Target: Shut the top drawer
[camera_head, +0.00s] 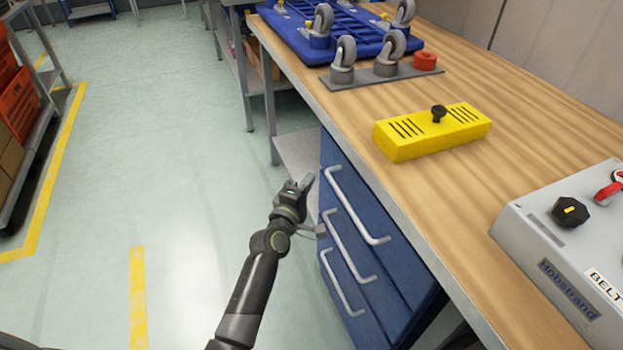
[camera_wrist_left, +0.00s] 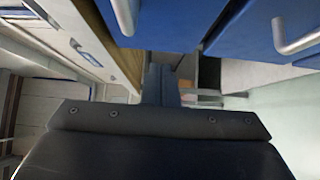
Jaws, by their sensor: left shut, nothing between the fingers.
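A blue drawer unit with three drawers hangs under the wooden bench. The top drawer (camera_head: 354,187) has a pale bar handle (camera_head: 352,207); how far it stands out from the unit I cannot tell. My left gripper (camera_head: 306,182) is shut and empty, just left of the top drawer's far upper corner, with a small visible gap to the handle. In the left wrist view, the shut fingers (camera_wrist_left: 160,84) point toward the bench's underside region, with blue drawer fronts (camera_wrist_left: 170,28) along the top. My right gripper is not in view.
The bench top (camera_head: 440,200) carries a yellow box (camera_head: 430,136) with a black knob, a grey control box (camera_head: 570,240), and a blue wheeled platform (camera_head: 330,30). A grey shelf (camera_head: 300,152) sits beyond the drawers.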

